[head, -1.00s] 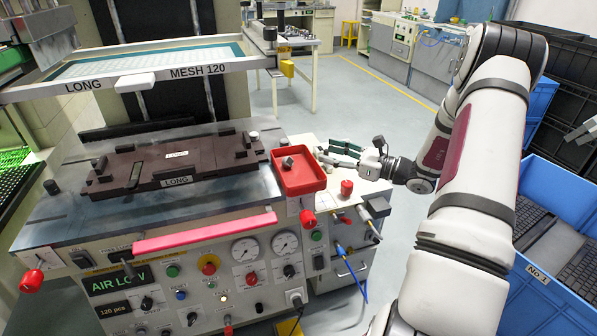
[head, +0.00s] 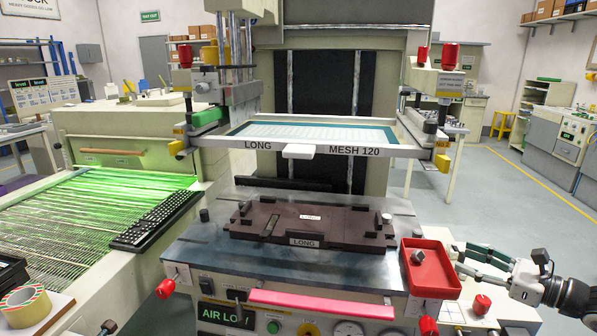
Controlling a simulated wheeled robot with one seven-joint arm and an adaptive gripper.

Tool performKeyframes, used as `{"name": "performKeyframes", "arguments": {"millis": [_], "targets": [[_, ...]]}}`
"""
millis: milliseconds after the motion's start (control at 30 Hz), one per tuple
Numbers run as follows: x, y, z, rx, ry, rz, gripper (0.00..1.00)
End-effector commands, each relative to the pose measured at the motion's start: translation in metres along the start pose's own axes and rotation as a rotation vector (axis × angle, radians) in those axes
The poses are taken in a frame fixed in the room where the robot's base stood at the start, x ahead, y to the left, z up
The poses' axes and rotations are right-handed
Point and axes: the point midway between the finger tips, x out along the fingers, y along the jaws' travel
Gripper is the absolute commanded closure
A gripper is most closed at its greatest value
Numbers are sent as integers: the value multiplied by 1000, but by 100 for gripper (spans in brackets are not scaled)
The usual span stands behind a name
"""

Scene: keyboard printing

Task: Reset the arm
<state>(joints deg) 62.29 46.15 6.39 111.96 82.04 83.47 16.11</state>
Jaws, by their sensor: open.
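My gripper (head: 478,262) is at the right edge of the head view, just right of the red tray on the printing machine. Its fingers point left and are open, with nothing seen between them. The wrist and a short stretch of my arm show behind it; the rest of the arm is outside the frame.
The red tray (head: 432,283) holds a small grey part. A dark fixture (head: 270,241) marked LONG lies on the machine bed, under a raised screen frame (head: 255,163). A dark keyboard (head: 150,228) lies on the green-lit conveyor (head: 70,240) at left. Open floor (head: 520,190) shows at right.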

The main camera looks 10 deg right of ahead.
Motion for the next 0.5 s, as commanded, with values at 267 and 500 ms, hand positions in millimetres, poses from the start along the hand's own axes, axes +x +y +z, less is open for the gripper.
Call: {"name": "performKeyframes", "arguments": {"millis": [267,500], "targets": [[55,117,87,-344,195,443,51],[54,214,134,-692,339,781,51]]}}
